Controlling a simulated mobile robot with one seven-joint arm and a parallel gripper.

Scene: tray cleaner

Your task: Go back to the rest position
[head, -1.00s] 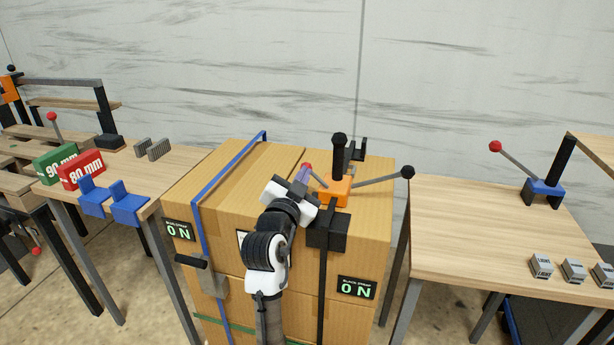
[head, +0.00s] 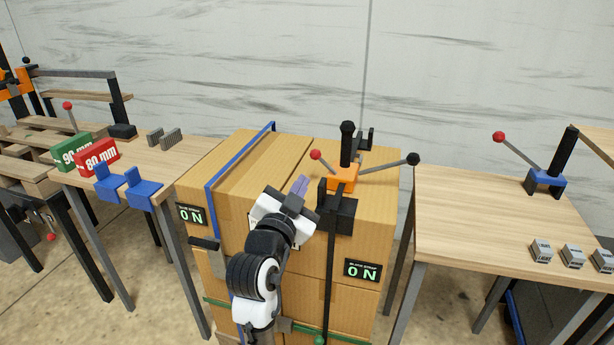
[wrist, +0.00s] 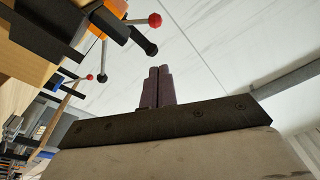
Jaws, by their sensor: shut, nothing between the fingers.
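My gripper (head: 300,186) is in the middle of the head view, in front of the cardboard boxes (head: 290,155) and left of the orange clamp. Its purple fingers are together and empty. In the wrist view my gripper (wrist: 158,70) shows its two fingers side by side against the white wall, touching nothing. The orange clamp (head: 343,178) sits on the boxes, with a black post and a lever that has a red ball at one end and a black ball at the other. The clamp also shows at the top left of the wrist view (wrist: 103,15).
Blue straps and two "0 N" displays (head: 362,270) are on the boxes. A left table (head: 190,160) holds green and red blocks (head: 97,157) and blue brackets. A right table (head: 470,220) holds a blue clamp (head: 546,181) and small grey blocks (head: 572,256). Its middle is clear.

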